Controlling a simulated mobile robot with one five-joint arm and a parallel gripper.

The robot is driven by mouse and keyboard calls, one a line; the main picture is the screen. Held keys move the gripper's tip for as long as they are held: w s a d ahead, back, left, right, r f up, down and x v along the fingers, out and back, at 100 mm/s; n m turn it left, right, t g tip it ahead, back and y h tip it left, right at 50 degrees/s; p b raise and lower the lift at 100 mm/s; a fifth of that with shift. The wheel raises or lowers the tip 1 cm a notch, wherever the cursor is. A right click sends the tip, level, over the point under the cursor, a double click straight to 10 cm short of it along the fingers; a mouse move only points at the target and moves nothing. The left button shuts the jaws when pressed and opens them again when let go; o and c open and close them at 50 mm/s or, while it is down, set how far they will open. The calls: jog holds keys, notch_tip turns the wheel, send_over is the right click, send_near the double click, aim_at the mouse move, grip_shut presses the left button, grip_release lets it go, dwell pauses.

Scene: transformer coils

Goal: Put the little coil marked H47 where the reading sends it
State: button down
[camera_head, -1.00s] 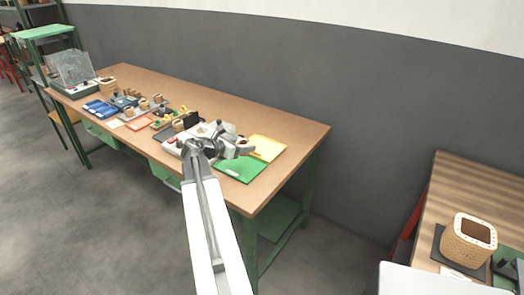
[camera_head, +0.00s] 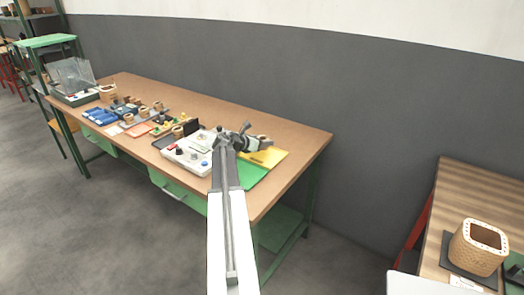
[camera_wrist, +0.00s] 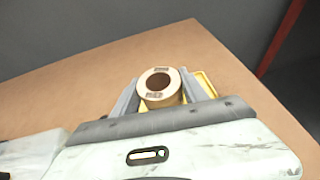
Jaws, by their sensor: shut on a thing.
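My gripper (camera_wrist: 160,92) is shut on a small tan ring-shaped coil (camera_wrist: 173,98), one finger on each side of it. The coil carries dark labels whose text I cannot read clearly. In the head view the coil (camera_head: 265,142) shows at the end of my arm, over the yellow mat (camera_head: 272,159). In the wrist view a yellow edge (camera_wrist: 207,84) shows beside and behind the coil. I cannot tell whether the coil touches the mat. A green mat (camera_head: 254,176) lies just in front, partly hidden by my arm. A white meter box (camera_head: 186,155) stands to the left.
Several small coils and parts, blue trays (camera_head: 100,112) and an orange-edged card (camera_head: 139,130) lie further left on the wooden bench (camera_head: 290,135). The bench's right end is clear. A large perforated coil (camera_head: 478,247) stands on another table at right.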

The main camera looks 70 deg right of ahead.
aim_at(263, 154)
jog(key=shift+f+b, duration=1.95)
jog(key=shift+r, duration=0.2)
jog(key=shift+f, duration=0.15)
jog(key=c, duration=0.6)
grip_release()
jog(key=shift+r, duration=0.2)
jog(key=p+v, duration=0.5)
jog(key=v, duration=0.7)
